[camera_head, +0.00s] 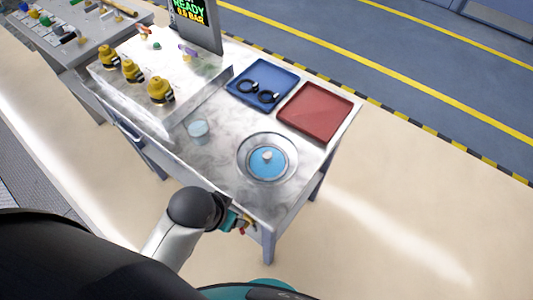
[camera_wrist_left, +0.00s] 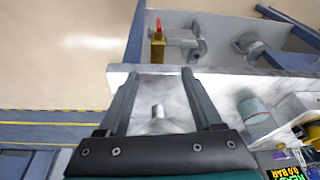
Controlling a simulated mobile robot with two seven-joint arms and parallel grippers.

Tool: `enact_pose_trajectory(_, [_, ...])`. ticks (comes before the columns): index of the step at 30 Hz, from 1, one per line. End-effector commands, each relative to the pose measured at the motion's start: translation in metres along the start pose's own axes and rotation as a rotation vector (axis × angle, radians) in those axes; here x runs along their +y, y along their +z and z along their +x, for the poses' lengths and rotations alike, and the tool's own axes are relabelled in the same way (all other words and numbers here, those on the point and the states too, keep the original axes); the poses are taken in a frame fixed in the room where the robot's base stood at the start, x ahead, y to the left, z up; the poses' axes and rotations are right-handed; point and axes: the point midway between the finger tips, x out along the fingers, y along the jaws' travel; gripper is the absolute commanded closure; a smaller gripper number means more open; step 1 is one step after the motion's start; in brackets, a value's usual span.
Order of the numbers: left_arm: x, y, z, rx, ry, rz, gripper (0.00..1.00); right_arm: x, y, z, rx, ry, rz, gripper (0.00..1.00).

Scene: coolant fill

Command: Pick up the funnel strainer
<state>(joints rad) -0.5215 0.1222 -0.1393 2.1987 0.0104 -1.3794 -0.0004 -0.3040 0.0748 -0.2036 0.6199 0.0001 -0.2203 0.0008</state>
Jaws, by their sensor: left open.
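The likely funnel strainer is a round steel piece (camera_head: 267,157) at the near right of the table, with a wide rim, a blue inside and a small pale knob in its middle. In the left wrist view, a grey upright stub on a cone-like base (camera_wrist_left: 158,112) appears between the fingers; most of the piece is hidden by the gripper. My left gripper (camera_wrist_left: 163,74) is open and empty, its fingers either side of the stub in the picture. I cannot tell its height or any contact. In the head view its arm reaches the table's near edge. My right gripper is not in view.
A clear cup (camera_head: 198,131) stands left of the round piece. Behind are a blue tray (camera_head: 284,74) with black rings and a red tray (camera_head: 316,112). Yellow-capped items (camera_head: 132,71) stand farther left. A brass valve with a red top (camera_wrist_left: 157,45) is by the table edge.

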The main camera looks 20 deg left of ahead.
Motion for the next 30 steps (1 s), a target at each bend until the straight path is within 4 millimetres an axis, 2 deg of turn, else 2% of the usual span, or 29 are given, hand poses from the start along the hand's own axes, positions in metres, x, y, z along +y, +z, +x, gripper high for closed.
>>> enact_pose_trajectory(1, [0.003, -0.013, -0.025, 0.019, 0.012, 0.012, 0.33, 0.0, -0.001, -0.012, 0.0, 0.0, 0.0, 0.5])
enact_pose_trajectory(3, [0.016, -0.036, -0.045, 0.046, 0.054, 0.056, 0.33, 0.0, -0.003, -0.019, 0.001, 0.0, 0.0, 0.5])
enact_pose_trajectory(11, [0.057, -0.086, -0.053, 0.09, 0.179, 0.223, 0.33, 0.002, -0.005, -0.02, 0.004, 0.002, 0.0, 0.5])
enact_pose_trajectory(19, [0.095, -0.14, -0.076, 0.092, 0.283, 0.516, 0.33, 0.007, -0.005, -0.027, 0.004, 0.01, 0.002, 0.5])
enact_pose_trajectory(25, [0.097, -0.167, -0.095, 0.02, 0.288, 0.743, 0.33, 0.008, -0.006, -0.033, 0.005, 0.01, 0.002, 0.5])
enact_pose_trajectory(30, [0.074, -0.186, -0.108, -0.08, 0.245, 0.879, 0.33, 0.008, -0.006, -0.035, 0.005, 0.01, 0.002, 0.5])
